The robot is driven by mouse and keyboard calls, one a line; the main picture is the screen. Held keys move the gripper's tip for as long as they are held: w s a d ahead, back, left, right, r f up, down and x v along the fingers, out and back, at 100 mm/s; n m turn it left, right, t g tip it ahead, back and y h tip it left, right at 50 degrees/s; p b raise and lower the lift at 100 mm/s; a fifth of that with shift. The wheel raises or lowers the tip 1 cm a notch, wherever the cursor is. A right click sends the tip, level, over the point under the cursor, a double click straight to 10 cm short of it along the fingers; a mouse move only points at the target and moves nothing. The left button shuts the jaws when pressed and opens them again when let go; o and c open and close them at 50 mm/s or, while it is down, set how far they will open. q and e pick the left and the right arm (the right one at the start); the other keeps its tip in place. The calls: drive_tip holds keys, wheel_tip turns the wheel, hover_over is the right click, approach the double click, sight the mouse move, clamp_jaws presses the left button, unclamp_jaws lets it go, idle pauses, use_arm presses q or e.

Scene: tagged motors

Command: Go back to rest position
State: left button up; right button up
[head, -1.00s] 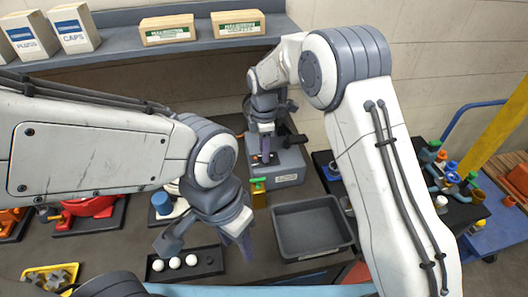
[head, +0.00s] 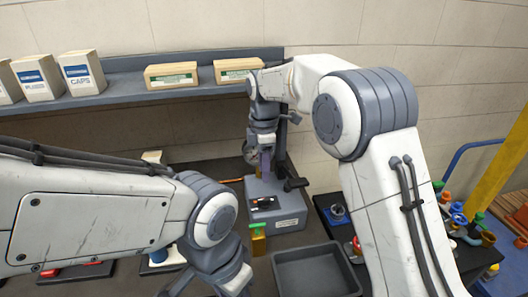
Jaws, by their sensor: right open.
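My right arm comes in from the right in the head view and bends down at the back. My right gripper (head: 266,160) is open and empty, above the grey box-shaped station (head: 290,221) with a dark patch on its top. It looks clear of that top. My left arm comes in from the left. My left gripper (head: 222,281) hangs at the bottom edge, where the frame cuts off its fingers, so its opening and anything in it are hidden.
A grey bin (head: 318,257) stands in front of the station. A yellow block with a green top (head: 258,240) stands beside it. Coloured motors stand on the right. A shelf (head: 130,89) with cartons runs along the back wall. The space above the bin is free.

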drive_tip(key=s+d+m, duration=0.2)
drive_tip(key=s+m, duration=0.4)
drive_tip(key=s, duration=1)
drive_tip(key=s+d+f+m+y, duration=0.1)
drive_tip(key=s+m, duration=0.6)
drive_tip(key=s, duration=1)
drive_tip(key=shift+d+f, duration=0.2)
drive_tip(key=shift+d, duration=0.6)
